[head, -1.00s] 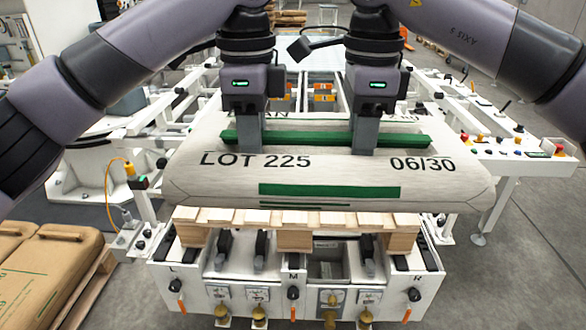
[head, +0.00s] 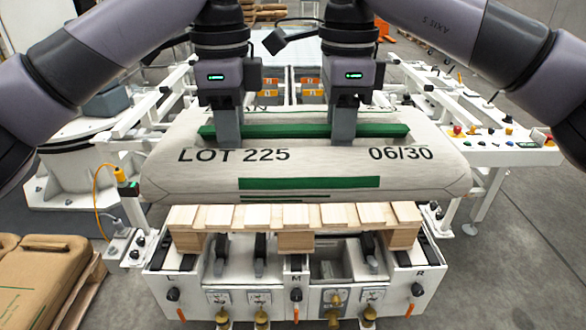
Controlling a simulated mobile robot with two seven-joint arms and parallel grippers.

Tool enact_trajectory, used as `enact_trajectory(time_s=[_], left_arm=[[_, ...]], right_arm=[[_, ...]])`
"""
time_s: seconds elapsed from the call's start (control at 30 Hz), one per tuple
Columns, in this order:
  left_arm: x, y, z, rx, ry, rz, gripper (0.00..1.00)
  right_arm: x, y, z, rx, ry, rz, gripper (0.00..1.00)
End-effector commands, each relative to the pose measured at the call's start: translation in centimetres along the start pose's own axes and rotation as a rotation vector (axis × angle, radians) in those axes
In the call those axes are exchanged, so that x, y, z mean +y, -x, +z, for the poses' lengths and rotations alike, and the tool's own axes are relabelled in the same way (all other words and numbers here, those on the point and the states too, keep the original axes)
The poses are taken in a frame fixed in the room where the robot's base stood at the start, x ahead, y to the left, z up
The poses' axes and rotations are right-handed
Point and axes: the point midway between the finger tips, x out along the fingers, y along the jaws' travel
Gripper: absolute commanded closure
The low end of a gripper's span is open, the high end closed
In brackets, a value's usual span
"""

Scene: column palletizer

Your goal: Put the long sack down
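The long sack (head: 330,185) is pale, printed LOT 225 and 06/30, with a green strip along its top. It lies level and lengthwise across the view, over the small wooden pallet (head: 295,215), overhanging it at both ends, more at the right. Whether its underside touches the pallet is hidden. My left gripper (head: 229,140) and my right gripper (head: 343,139) point straight down side by side, both shut on the sack at its green strip. The far sides of their fingers are hidden.
The pallet sits on a white station (head: 295,260) with knobs, gauges and orange-handled levers. Brown sacks (head: 45,275) lie on a pallet at the lower left. White frame rails stand behind, with a button panel (head: 490,140) at the right. Grey floor is clear at the lower right.

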Motion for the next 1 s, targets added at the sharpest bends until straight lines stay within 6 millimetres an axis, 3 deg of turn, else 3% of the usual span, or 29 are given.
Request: enact_trajectory(time_s=[0.57,1.0], left_arm=[[0.0,-0.2,-0.1,0.002,-0.003,-0.001,1.00],[-1.1,-4.5,-0.1,0.003,-0.003,-0.001,1.00]], right_arm=[[-0.1,-0.1,0.0,-0.004,-0.002,-0.006,1.00],[-1.2,-4.3,0.0,-0.004,-0.003,-0.005,1.00]])
